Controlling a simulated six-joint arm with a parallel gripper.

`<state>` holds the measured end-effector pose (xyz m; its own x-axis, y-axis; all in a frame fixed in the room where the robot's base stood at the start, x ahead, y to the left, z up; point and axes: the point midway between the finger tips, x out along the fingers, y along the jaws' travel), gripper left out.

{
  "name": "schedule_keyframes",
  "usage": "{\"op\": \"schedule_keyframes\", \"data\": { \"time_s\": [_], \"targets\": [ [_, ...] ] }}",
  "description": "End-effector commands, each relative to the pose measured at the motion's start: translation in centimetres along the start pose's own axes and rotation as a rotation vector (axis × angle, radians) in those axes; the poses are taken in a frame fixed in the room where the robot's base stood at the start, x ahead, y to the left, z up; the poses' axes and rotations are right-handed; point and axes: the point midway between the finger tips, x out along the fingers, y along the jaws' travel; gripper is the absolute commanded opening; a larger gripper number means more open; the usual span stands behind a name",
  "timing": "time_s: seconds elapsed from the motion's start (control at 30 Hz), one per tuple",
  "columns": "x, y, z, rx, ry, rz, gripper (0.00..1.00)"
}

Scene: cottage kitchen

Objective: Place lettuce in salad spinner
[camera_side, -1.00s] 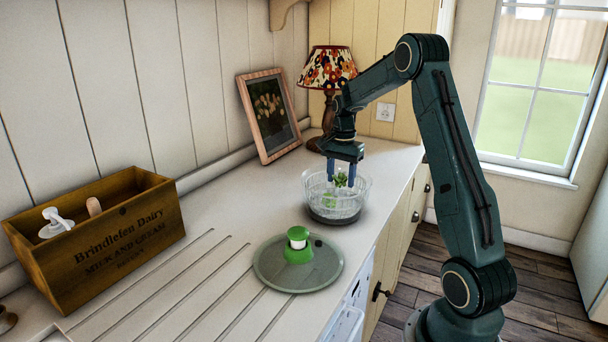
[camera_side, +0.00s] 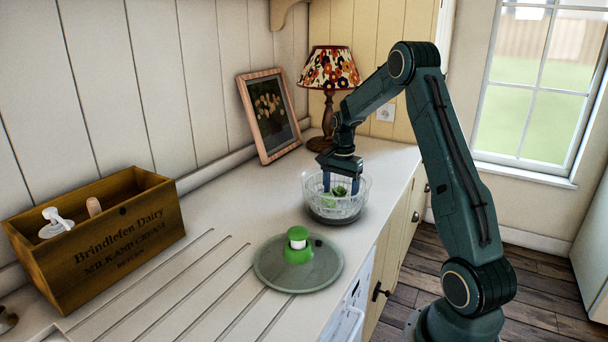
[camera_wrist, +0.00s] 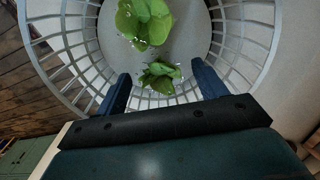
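The salad spinner, a clear slotted basket in a bowl (camera_side: 359,205), stands on the counter below my gripper (camera_side: 340,183). My gripper points down, with its blue fingers inside the basket. Two green lettuce pieces show in the wrist view: a larger one (camera_wrist: 145,22) lies on the basket floor, and a smaller one (camera_wrist: 159,76) is between my fingers. The fingers are spread, with a gap on each side of the smaller piece. The spinner's lid (camera_side: 268,268), with a green knob, lies flat on the counter in front of the basket.
A wooden crate (camera_side: 120,245) with a white pump-top bottle stands at left. A framed picture (camera_side: 268,115) and a flowered lamp (camera_side: 329,70) stand behind the spinner. The counter's front edge is close to the spinner's right. Counter between crate and spinner is clear.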

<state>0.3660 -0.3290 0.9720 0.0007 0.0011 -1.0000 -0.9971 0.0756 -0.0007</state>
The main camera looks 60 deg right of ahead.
Motion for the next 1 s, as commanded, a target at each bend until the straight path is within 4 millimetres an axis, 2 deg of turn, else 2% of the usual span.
{"op": "schedule_keyframes", "data": {
  "time_s": [0.47,0.67,1.0],
  "targets": [
    [-0.7,-0.1,0.0,0.000,0.002,-0.002,0.71],
    [-2.7,-0.1,-0.1,0.000,0.003,-0.003,0.71],
    [-8.1,-0.1,-0.1,0.000,0.003,-0.004,0.71]
  ]
}}
